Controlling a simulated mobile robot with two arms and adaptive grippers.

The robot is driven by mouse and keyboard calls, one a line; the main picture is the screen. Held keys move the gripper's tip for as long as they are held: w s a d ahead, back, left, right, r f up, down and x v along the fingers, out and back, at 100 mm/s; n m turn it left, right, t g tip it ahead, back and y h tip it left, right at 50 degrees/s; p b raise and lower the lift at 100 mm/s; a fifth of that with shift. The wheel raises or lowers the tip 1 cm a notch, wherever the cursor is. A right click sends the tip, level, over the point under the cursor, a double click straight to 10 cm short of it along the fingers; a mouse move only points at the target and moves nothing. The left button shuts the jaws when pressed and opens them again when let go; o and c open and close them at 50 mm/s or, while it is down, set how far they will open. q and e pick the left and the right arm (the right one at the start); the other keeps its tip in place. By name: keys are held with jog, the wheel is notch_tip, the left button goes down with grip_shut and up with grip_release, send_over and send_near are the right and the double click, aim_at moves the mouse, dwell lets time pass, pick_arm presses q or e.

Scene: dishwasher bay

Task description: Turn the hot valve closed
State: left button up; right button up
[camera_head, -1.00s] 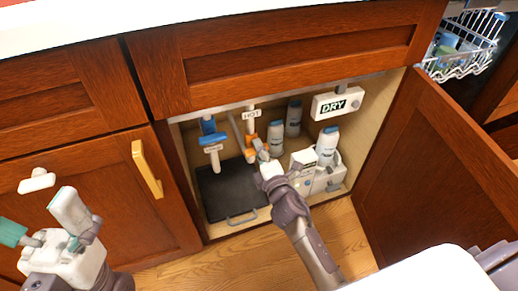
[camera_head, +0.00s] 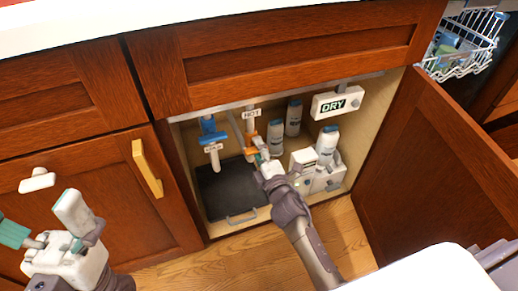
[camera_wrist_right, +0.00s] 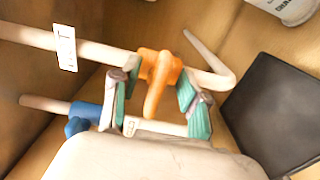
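The hot valve is an orange valve (camera_head: 251,140) on a pale pipe under a HOT label (camera_head: 251,113), inside the open cabinet. In the right wrist view, the orange valve (camera_wrist_right: 158,70) has its handle pointing down between my fingers. My right gripper (camera_wrist_right: 160,107) is open, with one teal-padded finger on each side of the handle and gaps visible. In the head view my right gripper (camera_head: 262,155) reaches up to the valve, partly covering it. My left gripper (camera_head: 44,226) is open and empty at the lower left, in front of the closed cabinet door.
A blue valve (camera_head: 209,128) on another pipe is left of the hot one. White bottles (camera_head: 293,118), a DRY box (camera_head: 338,103) and a white appliance (camera_head: 304,163) are to the right. A black tray (camera_head: 225,188) lies below. The open door (camera_head: 435,165) bounds the right.

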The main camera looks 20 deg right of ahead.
jog(key=s, duration=1.2)
jog(key=shift+d, duration=0.2)
